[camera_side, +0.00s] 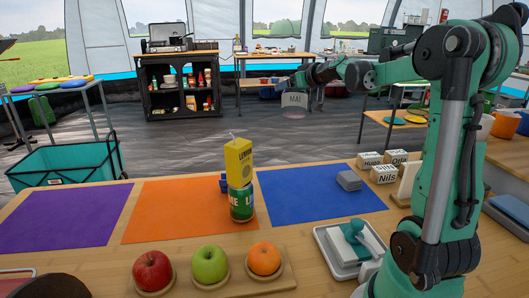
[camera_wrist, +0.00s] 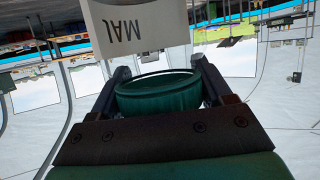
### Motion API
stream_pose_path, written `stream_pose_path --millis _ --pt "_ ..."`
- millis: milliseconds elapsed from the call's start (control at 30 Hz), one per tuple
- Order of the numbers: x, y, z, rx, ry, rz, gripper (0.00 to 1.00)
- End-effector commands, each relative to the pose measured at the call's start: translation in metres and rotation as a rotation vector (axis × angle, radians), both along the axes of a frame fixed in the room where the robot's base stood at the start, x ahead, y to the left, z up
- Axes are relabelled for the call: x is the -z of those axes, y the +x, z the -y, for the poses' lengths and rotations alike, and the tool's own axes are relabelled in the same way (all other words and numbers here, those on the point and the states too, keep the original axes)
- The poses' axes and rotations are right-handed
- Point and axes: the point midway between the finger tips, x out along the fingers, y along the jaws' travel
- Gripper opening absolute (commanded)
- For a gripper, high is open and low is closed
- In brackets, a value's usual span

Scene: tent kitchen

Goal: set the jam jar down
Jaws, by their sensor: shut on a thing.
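The jam jar has a pale label lettered "MAL" (camera_side: 294,100) and a faint pinkish base, and hangs in the air in the side view. It shows against the grey floor beyond the table's far edge. In the wrist view the lettered label (camera_wrist: 135,28) and a dark green round part of the jar (camera_wrist: 158,96) are visible. My gripper (camera_wrist: 160,84) has a finger on each side of this green part and is shut on it. In the side view my gripper (camera_side: 303,80) is at the jar's top. Which spot the jar is over cannot be told.
Purple (camera_side: 65,216), orange (camera_side: 170,205) and blue (camera_side: 315,192) mats lie on the table. A grey block (camera_side: 348,181) is on blue. Name blocks (camera_side: 384,174) stand right; fruit (camera_side: 209,264) in front.

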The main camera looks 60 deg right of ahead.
Motion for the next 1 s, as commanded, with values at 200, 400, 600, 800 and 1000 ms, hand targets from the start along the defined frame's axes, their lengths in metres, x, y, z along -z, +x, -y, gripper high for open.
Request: stream_pose_path --millis 200,400,600,800,1000 --pt "0.007 -0.014 0.016 0.014 -0.001 0.000 0.00" --pt "0.052 -0.014 0.015 0.013 -0.001 0.000 0.00" --pt "0.102 -0.013 0.016 0.013 -0.001 0.000 0.00" --pt "0.144 -0.013 0.015 0.013 -0.001 0.000 0.00" --pt "0.160 -0.013 0.015 0.013 -0.001 0.000 0.00"
